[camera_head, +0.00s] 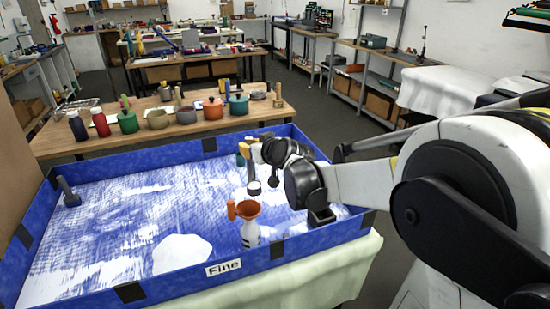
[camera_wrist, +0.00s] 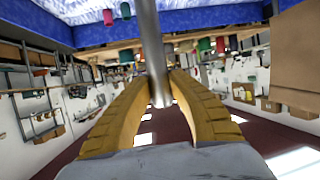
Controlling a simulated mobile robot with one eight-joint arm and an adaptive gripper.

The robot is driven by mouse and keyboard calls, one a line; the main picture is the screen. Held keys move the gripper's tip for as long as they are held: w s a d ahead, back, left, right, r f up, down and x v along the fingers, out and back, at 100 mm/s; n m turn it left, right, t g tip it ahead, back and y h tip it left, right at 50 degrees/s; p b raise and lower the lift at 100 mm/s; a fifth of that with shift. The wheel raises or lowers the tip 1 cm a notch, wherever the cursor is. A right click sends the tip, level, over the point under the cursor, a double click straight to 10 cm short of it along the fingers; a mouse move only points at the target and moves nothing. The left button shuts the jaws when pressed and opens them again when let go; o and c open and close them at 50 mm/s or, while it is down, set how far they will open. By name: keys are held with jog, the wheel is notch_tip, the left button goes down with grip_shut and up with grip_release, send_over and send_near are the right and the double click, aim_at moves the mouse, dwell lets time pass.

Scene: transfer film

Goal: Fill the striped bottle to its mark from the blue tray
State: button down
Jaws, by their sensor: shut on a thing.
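The blue tray (camera_head: 100,281), labelled "Fine", holds white powder, with a mound near its front middle. The white bottle with dark bands (camera_head: 249,238) stands upright in the tray's front right part. An orange funnel (camera_head: 246,210) sits in its mouth. My gripper (camera_head: 254,153) is above the tray, behind and above the bottle. In the wrist view its yellow fingers (camera_wrist: 168,98) are shut on a grey metal handle (camera_wrist: 151,45). A small dark-rimmed scoop cup (camera_head: 254,188) hangs below the gripper, just behind the funnel. Its contents and the bottle's mark cannot be made out.
A grey-blue tool (camera_head: 68,192) stands at the tray's left side. A wooden bench (camera_head: 60,146) behind the tray carries several pots and bottles. A small green thing (camera_head: 240,158) shows beside my gripper.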

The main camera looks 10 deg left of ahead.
jog(key=shift+s+a+f+n+t+b, duration=2.7)
jog(key=shift+s+a+f+n+b, duration=0.9)
jog(key=shift+s+n+b, duration=1.8)
jog(key=w+d+r+m+g+p, duration=0.5)
jog(key=w+d+r+m+p, duration=0.1)
jog(key=w+m+p, duration=0.3)
jog(key=shift+w+d+r+m+g+p, duration=0.3)
jog(key=shift+w+d+m+p, duration=0.1)
jog(key=shift+w+m, duration=0.5)
